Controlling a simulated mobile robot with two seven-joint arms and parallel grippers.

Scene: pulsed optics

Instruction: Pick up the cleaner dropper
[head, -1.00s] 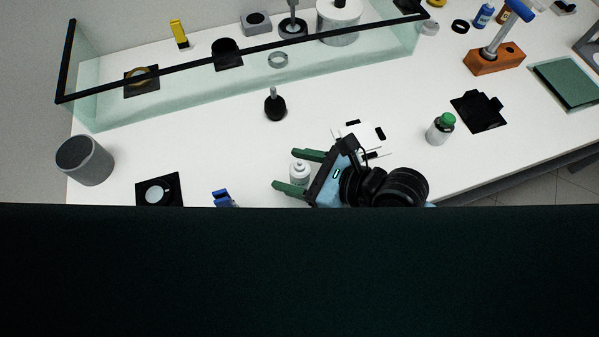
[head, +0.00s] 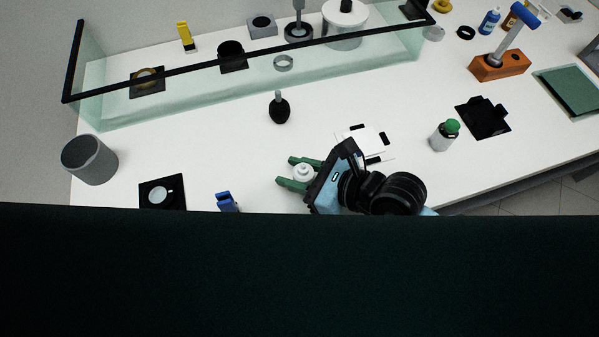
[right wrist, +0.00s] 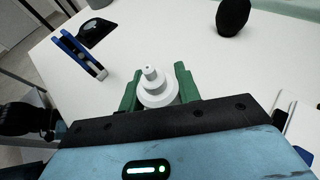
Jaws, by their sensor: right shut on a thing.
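The cleaner dropper looks to be the small white bottle (head: 303,173) with a stepped top and narrow nozzle, upright at the front middle of the table. My right gripper (head: 286,171) reaches in from the right, its two green fingers shut on the sides of the bottle. In the right wrist view the bottle (right wrist: 156,88) sits between the green fingers (right wrist: 158,86), its nozzle towards the camera. Its base is hidden, so I cannot tell whether it touches the table. My left gripper is not in the head view.
A blue clip-like tool (head: 226,202) and a black square mount (head: 162,192) lie to the left. A black bulb-shaped item (head: 279,108) stands behind. A green-capped bottle (head: 445,135) stands to the right. A clear, black-rimmed screen (head: 255,88) crosses the back. A dark panel hides the lower picture.

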